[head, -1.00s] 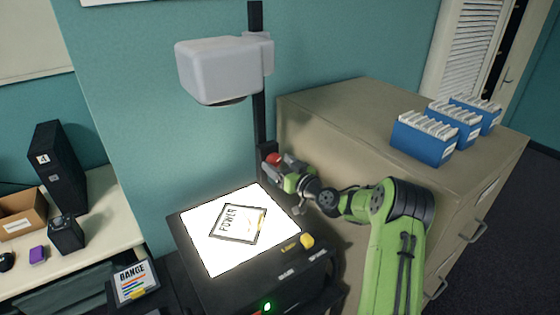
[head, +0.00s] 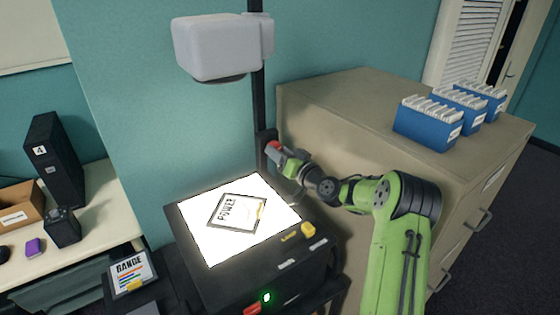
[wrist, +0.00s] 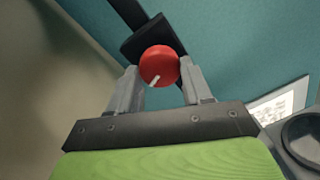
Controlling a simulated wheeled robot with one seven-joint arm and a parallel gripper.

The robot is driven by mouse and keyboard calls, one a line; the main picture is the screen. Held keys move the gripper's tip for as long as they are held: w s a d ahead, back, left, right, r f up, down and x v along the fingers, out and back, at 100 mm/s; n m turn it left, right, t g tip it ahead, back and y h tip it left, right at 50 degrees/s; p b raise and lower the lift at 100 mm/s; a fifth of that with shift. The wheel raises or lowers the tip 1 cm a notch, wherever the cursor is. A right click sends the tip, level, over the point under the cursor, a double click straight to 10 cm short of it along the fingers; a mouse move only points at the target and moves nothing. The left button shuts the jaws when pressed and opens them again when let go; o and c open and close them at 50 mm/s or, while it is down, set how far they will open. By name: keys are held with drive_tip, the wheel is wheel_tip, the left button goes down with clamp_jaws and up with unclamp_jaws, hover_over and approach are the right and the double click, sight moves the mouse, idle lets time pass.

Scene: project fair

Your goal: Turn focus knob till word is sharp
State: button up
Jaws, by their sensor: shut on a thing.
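The red focus knob (wrist: 159,65) with a white pointer line sits on the black post of an overhead projector; in the head view the knob (head: 273,147) is partly covered by my gripper (head: 280,152). In the wrist view my gripper (wrist: 163,78) has one finger on each side of the knob, shut on it. The white line points down and slightly left. A framed sheet with the word POWER (head: 234,213) lies tilted on the lit stage (head: 205,250). The grey projector head (head: 215,50) is above. The projected word is not in view.
A beige cabinet (head: 340,100) with blue file boxes (head: 425,125) stands close to the right of the post. A RANGE card (head: 132,270) and a desk (head: 95,205) are at left.

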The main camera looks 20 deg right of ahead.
drive_tip(key=shift+m, duration=0.8)
drive_tip(key=o, duration=1)
drive_tip(key=shift+o, duration=0.2)
wheel_tip(320, 180, up, 10)
